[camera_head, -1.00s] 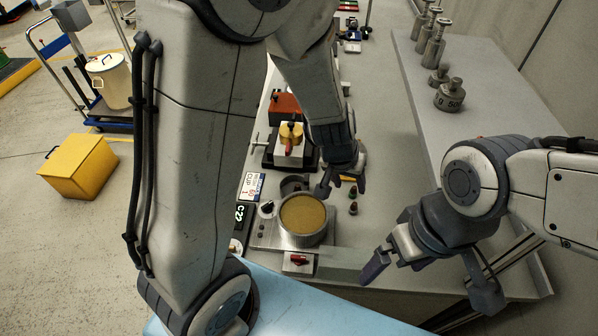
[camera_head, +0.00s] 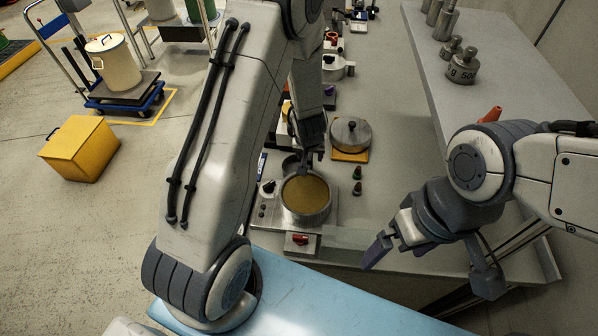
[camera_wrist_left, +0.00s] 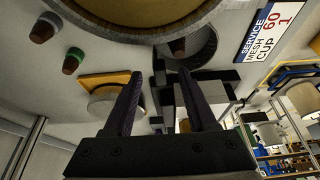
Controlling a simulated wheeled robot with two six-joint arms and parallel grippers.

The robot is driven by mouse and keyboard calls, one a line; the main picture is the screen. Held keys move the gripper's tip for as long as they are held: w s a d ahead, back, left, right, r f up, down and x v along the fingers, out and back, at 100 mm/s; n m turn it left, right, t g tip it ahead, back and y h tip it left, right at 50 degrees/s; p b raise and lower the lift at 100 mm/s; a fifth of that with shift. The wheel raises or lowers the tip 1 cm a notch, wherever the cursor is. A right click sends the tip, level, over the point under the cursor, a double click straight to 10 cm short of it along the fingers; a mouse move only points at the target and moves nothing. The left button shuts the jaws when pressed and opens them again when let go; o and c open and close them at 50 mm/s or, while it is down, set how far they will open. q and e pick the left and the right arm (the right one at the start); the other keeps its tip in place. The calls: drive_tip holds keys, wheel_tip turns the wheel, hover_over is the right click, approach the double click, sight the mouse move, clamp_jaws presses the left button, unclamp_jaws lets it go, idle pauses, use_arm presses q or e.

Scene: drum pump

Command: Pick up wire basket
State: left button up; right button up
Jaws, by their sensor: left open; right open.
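I cannot identify a wire basket with certainty. A hollow grey cup (camera_head: 291,165) stands just behind a round metal pot (camera_head: 305,198) with a brown top, partly hidden by my left gripper. In the left wrist view the cup (camera_wrist_left: 196,46) lies beyond my fingertips, beside the pot (camera_wrist_left: 130,28) and a label reading "mesh cup". My left gripper (camera_wrist_left: 160,72) is open and empty, pointing at the cup's area; in the head view it is above the pot's far edge. My right gripper (camera_head: 390,240) is open and empty near the bench's front edge, right of the pot.
A lidded metal pot (camera_head: 350,134) on an orange base stands behind. Two small plugs (camera_head: 357,181) sit right of the brown-topped pot. A red-handled block (camera_head: 300,241) is in front. Metal weights (camera_head: 462,68) stand on the right shelf. A yellow box (camera_head: 80,148) is on the floor left.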

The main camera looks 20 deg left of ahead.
use_arm(q)
drive_tip(key=shift+x, duration=0.9)
drive_tip(key=shift+c, duration=0.4)
clamp_jaws()
idle(0.4)
